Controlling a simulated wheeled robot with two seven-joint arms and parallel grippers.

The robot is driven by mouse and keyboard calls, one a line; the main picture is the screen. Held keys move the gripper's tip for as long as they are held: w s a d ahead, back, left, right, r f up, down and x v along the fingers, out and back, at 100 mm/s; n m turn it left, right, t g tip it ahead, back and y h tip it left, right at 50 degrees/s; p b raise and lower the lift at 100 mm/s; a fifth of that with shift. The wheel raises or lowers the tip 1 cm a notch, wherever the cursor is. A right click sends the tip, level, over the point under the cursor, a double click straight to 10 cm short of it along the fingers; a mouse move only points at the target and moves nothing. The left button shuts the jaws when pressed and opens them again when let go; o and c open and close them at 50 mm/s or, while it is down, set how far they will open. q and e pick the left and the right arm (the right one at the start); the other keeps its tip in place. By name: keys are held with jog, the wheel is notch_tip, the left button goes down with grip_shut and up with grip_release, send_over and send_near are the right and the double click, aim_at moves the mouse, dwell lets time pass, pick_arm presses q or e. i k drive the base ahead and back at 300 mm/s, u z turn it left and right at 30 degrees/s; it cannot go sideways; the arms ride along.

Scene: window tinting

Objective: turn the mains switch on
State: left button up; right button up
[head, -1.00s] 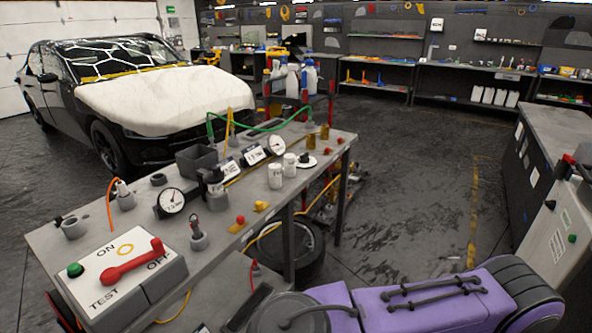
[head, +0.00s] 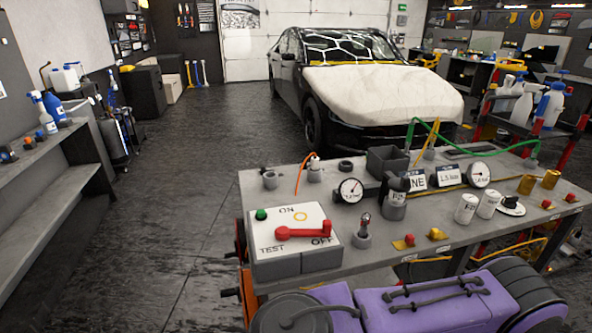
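The mains switch (head: 290,238) is a box with a white, tilted top panel, at the near left corner of the grey workbench. Its panel is marked ON at the top, OFF at the lower right and TEST at the lower left. The red handle (head: 302,232) lies across the panel, with its right end by the OFF mark. Neither of my grippers is in view. Purple parts of my own body fill the bottom right, in front of the bench.
The workbench (head: 400,258) also bears gauges (head: 350,190), white canisters (head: 466,208), a dark open box (head: 387,160) and a green hose (head: 466,152). A partly covered car (head: 375,95) stands behind. Shelves (head: 35,185) line the left wall. The floor between is open.

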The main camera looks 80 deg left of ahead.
aim_at(282, 233)
jog(key=u, duration=0.7)
jog(key=i, duration=1)
jog(key=u, duration=2.25)
jog(key=k, duration=0.55)
jog(key=z, duration=0.15)
